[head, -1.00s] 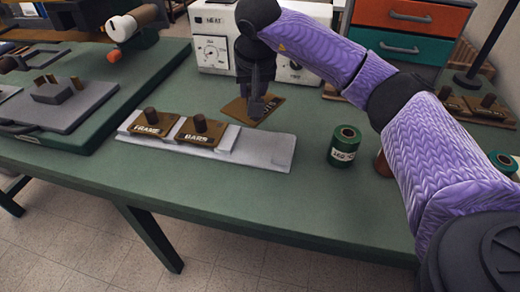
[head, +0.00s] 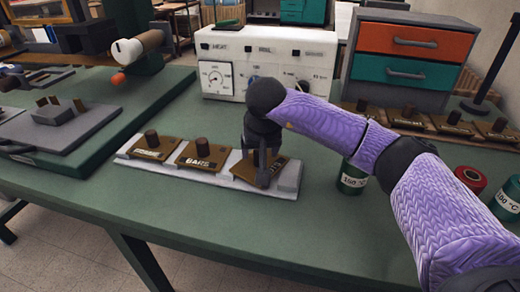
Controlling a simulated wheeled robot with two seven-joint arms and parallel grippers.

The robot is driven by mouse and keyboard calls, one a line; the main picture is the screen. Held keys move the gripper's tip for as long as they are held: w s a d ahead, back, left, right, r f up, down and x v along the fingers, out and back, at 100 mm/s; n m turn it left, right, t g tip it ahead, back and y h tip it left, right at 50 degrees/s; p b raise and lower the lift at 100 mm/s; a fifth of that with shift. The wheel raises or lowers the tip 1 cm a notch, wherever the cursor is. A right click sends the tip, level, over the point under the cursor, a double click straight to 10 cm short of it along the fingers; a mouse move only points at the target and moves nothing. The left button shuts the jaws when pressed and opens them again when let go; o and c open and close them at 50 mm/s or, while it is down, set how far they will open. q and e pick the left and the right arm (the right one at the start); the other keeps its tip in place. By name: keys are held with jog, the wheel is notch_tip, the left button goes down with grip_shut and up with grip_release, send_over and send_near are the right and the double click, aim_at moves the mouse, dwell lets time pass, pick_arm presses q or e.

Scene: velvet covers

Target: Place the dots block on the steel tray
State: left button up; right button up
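The steel tray (head: 289,186) is a long pale plate on the green bench, in the middle of the head view. On it, from the left, sit a brown block with a dark knob (head: 153,148), a brown block marked BARS (head: 197,160), and a third brown block (head: 243,171) at the right part. I take this third one as the dots block; its label is mostly hidden. My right gripper (head: 263,174) points down over it, shut around its knob, which the fingers hide. I cannot tell whether the block rests on the tray or hovers just above. My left gripper is not in view.
A white control box (head: 262,50) stands behind the tray. A drawer cabinet (head: 410,47) and several brown blocks (head: 450,125) are at the back right. Green cans, one here (head: 352,180), and a red can (head: 469,182) stand right. A grey plate (head: 75,125) lies left.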

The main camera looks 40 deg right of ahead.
jog(key=p+v, duration=0.5)
jog(key=v, duration=0.7)
